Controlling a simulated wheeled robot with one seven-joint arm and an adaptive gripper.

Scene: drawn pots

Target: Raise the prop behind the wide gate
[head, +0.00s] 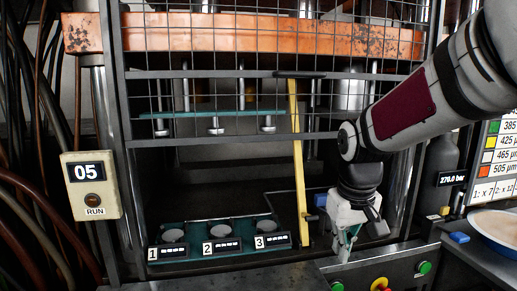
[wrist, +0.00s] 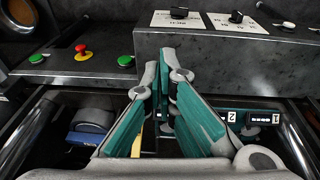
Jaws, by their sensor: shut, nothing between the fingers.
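The yellow prop (head: 299,165) stands nearly upright at the right of the press opening, with a dark piece across its top. The wide gate (head: 210,139) is a wire-mesh frame over the upper opening; the space below its lower rail is open. I cannot tell whether the prop touches it. My gripper (head: 345,252) is low, to the right of the prop's foot and apart from it. In the wrist view its teal-padded fingers (wrist: 160,63) come together at the tips with nothing between them. A small yellow strip (wrist: 137,146) shows beside the left finger, perhaps the prop.
A teal tray (head: 190,252) with three round pots labelled 1, 2 and 3 lies left of the prop. A control panel (head: 405,268) with coloured buttons is at the front right. A run box (head: 90,185) hangs at left.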

